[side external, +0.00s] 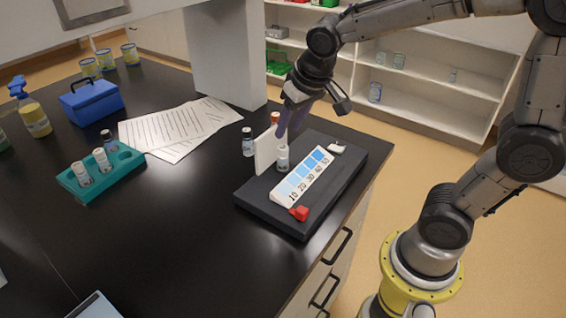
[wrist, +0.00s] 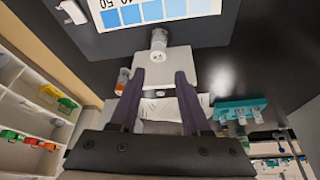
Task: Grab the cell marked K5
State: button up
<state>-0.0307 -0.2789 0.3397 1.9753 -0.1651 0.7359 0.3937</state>
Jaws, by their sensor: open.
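No K5 marking is readable in either view. A small clear vial with a pale cap (side external: 282,158) stands upright on the dark board (side external: 262,212), between a white upright plate (side external: 265,152) and the blue colour scale (side external: 305,175). It also shows in the wrist view (wrist: 158,42), beyond my fingertips. A teal rack (side external: 103,172) holds several vials.
A red piece (side external: 299,213) and a pale piece (side external: 337,147) sit on the board's ends. Papers (side external: 180,128), a blue toolbox (side external: 91,101) and a spray bottle (side external: 35,117) are farther left. A white column (side external: 222,50) stands behind. The front-left bench is mostly clear.

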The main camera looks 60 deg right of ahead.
aim_at(283, 148)
jog(key=x, duration=0.3)
jog(key=shift+f, duration=0.15)
jog(key=shift+x, duration=2.75)
jog(key=shift+s+d, duration=0.1)
jog(key=shift+s, duration=0.05)
grip_shut()
